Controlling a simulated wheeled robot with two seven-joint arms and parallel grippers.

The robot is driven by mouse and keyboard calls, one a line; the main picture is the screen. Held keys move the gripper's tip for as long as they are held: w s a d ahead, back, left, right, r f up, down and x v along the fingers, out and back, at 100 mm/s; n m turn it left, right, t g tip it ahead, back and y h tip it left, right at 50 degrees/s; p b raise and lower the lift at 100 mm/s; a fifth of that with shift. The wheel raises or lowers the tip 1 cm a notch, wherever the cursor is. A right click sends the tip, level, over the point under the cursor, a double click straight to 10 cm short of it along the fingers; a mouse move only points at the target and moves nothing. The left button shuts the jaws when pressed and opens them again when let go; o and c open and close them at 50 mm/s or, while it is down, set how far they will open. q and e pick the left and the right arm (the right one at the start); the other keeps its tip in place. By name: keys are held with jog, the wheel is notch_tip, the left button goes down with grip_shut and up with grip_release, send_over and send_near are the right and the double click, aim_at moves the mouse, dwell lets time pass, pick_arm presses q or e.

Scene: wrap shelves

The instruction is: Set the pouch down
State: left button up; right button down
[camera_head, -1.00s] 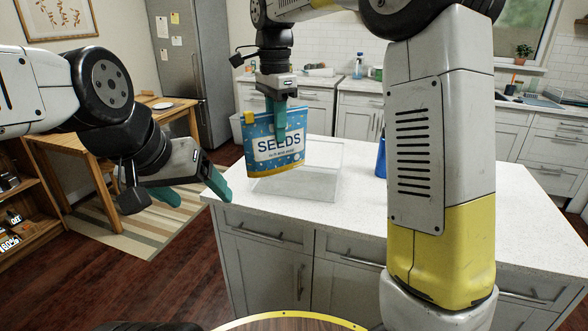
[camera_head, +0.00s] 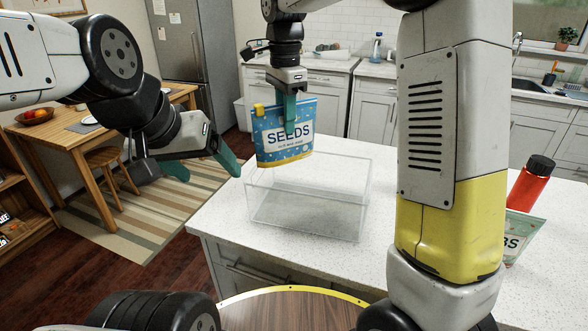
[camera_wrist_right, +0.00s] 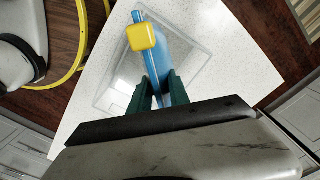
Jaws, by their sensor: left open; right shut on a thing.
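The pouch (camera_head: 270,143) is blue with "SEEDS" on a white label, a gold bottom edge and a yellow clip at its top corner. My right gripper (camera_head: 290,106) is shut on its upper part and holds it upright in the air. In the right wrist view the pouch (camera_wrist_right: 160,60) shows edge-on between the fingers (camera_wrist_right: 158,93), above a clear open box (camera_wrist_right: 112,85). In the head view the pouch's lower edge overlaps the rear left of this box (camera_head: 305,222), which stands on the white counter. My left gripper (camera_head: 207,164) is open and empty, left of the box.
The speckled counter (camera_head: 405,285) is bare around the box. At the right a red bottle (camera_head: 530,185) with a black cap stands near a green pouch (camera_head: 525,232), partly hidden by my right arm. A wooden table (camera_head: 60,135) stands at the far left.

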notch_tip(320, 180, down, 14)
dwell(0.4)
jog(key=shift+f, duration=0.15)
jog(key=c, duration=1.2)
grip_release()
jog(key=shift+c, duration=0.2)
